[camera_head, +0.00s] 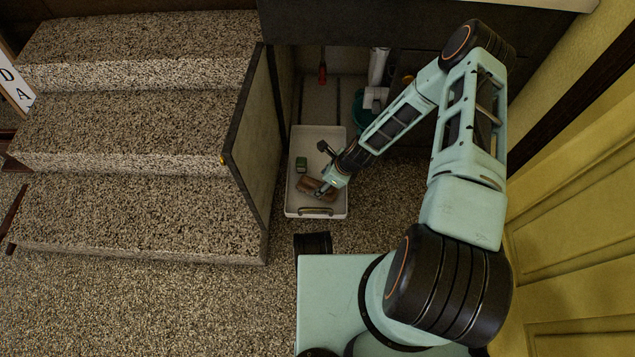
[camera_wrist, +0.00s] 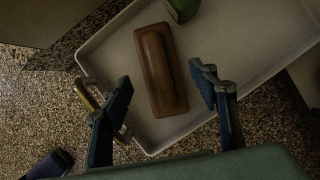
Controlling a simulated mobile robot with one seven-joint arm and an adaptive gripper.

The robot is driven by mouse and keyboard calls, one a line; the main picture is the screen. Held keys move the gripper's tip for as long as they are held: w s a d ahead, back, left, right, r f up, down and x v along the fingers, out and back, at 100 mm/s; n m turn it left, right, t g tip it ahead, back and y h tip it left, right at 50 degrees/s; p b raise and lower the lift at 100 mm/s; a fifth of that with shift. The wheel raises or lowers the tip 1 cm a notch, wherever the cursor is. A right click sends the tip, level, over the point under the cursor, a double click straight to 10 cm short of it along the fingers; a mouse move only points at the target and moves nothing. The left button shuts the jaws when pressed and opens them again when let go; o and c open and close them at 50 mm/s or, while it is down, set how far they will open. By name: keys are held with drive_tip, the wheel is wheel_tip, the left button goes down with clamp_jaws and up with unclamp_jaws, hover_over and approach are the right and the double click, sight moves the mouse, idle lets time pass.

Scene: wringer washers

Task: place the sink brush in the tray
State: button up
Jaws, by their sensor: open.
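The sink brush, a brown wooden block, seems to be the brown object (camera_wrist: 161,70) in the wrist view. It lies in the white tray (camera_wrist: 110,49), near the end with the metal handle. In the head view the brush (camera_head: 309,187) is partly hidden by my gripper (camera_head: 324,187). The tray (camera_head: 333,133) stands on the floor beside the stairs. My gripper (camera_wrist: 164,106) is open in the wrist view, its fingers apart on either side of the brush's near end. Nothing is held between them, and I cannot tell their height above it.
A small green object (camera_head: 301,164) lies in the tray behind the brush. Carpeted stairs with a side panel (camera_head: 254,139) stand to the left. A yellow door (camera_head: 570,215) is at right. A white pipe (camera_head: 377,68) and a teal container (camera_head: 361,108) are behind. Carpet in front of the stairs is clear.

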drive_tip(key=p+v, duration=0.1)
drive_tip(key=v, duration=0.5)
drive_tip(key=shift+s+d+r+p, duration=0.1)
drive_tip(key=shift+d+r+p, duration=0.1)
drive_tip(key=shift+r+p, duration=0.2)
drive_tip(key=shift+f, duration=0.1)
